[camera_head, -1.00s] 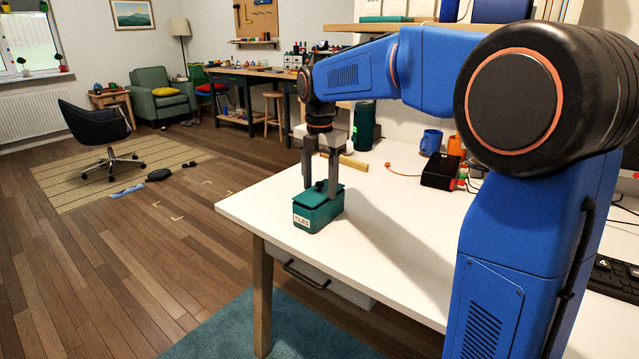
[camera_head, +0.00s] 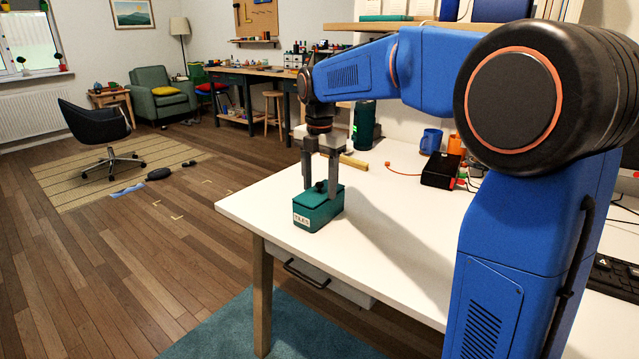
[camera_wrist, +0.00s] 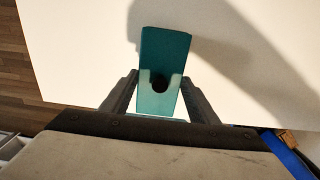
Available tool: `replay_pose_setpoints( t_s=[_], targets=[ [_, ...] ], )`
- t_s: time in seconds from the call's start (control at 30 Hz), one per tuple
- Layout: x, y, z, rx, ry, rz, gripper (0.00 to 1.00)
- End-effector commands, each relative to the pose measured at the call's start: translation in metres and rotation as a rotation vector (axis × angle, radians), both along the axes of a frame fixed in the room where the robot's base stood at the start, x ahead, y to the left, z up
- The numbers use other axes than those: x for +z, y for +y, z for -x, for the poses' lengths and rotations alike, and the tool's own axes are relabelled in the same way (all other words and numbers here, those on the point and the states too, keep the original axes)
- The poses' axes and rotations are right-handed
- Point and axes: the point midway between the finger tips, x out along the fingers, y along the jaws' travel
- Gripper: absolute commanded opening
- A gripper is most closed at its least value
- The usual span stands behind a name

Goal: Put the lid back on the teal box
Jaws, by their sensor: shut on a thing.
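The teal box (camera_head: 317,217) stands upright near the left end of the white table, with a white label on its front. The teal lid (camera_head: 314,197) lies over the top of the box, and I see no clear gap between them. A dark round knob (camera_wrist: 160,83) shows on the lid in the wrist view. My gripper (camera_head: 321,190) points straight down over the box, with a finger on each side of the knob, shut on the lid. In the wrist view, the lid (camera_wrist: 163,45) lies between the fingertips. The box's inside is hidden.
The white table (camera_head: 400,260) is clear in front and to the right of the box. Behind stand a dark green cylinder (camera_head: 365,125), a blue mug (camera_head: 431,141) and a black device (camera_head: 440,170) with cables. A wooden strip (camera_head: 352,162) lies behind my gripper.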

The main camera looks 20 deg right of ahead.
Motion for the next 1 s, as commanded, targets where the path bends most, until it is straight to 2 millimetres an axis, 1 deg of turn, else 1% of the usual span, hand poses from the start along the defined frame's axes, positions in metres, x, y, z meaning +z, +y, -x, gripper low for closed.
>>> replay_pose_setpoints(
  t_s=[0.93, 0.97, 1.0],
  targets=[
    [-0.0021, 0.0000, 0.0001, 0.000, 0.000, 0.000, 0.33],
    [-0.0021, 0.0000, 0.0000, 0.000, 0.000, 0.000, 0.62],
    [-0.0021, 0.0000, 0.0001, 0.000, 0.001, 0.001, 0.71]
  ],
)
